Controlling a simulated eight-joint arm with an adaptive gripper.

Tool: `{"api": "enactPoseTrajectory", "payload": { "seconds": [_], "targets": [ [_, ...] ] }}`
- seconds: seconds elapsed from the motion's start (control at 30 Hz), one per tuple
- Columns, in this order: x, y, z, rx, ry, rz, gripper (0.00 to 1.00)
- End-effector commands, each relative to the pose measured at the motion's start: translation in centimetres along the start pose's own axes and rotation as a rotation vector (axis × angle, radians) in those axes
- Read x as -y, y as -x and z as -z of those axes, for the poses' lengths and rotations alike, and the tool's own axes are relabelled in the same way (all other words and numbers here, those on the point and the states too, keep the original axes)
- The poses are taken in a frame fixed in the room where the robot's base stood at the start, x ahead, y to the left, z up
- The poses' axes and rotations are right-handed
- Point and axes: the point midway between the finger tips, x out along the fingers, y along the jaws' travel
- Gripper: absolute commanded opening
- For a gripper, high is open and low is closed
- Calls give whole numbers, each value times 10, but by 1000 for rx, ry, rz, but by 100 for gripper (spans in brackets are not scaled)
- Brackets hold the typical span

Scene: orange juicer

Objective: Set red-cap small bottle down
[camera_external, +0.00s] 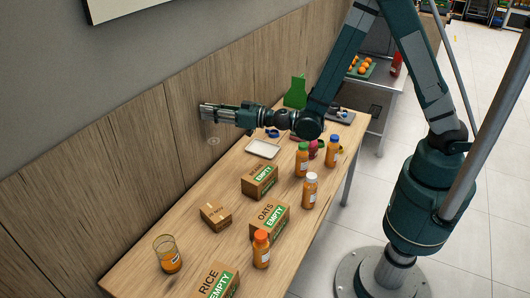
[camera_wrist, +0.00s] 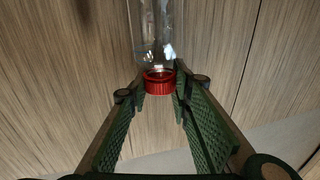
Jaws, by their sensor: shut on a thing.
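The small bottle (camera_wrist: 157,35) is clear and looks empty, with a red cap (camera_wrist: 160,84). In the wrist view the cap sits between the fingertips of my gripper (camera_wrist: 160,92), which is shut on it. The bottle body extends beyond the fingers, and its far end is cut off by the frame top. In the external view my gripper (camera_external: 208,112) points left, held up in front of the wood panel wall, above the back side of the table (camera_external: 190,245). A faint clear outline (camera_external: 213,141) below the fingers seems to be the bottle.
A white tray (camera_external: 263,148) lies on the table near the wall. Several orange juice bottles stand along the front side, one with an orange cap (camera_external: 261,250). Boxes marked EMPTY (camera_external: 259,181) and a juice glass (camera_external: 168,256) stand among them. Bare wood shows between the boxes and wall.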

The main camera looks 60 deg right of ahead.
Motion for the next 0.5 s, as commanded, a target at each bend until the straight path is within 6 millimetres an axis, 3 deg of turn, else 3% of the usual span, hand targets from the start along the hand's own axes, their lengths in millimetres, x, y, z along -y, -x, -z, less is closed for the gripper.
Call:
{"api": "enactPoseTrajectory", "payload": {
  "seconds": [0.5],
  "targets": [
    [12,-4,-4,4,-1,30,6]
  ]
}}
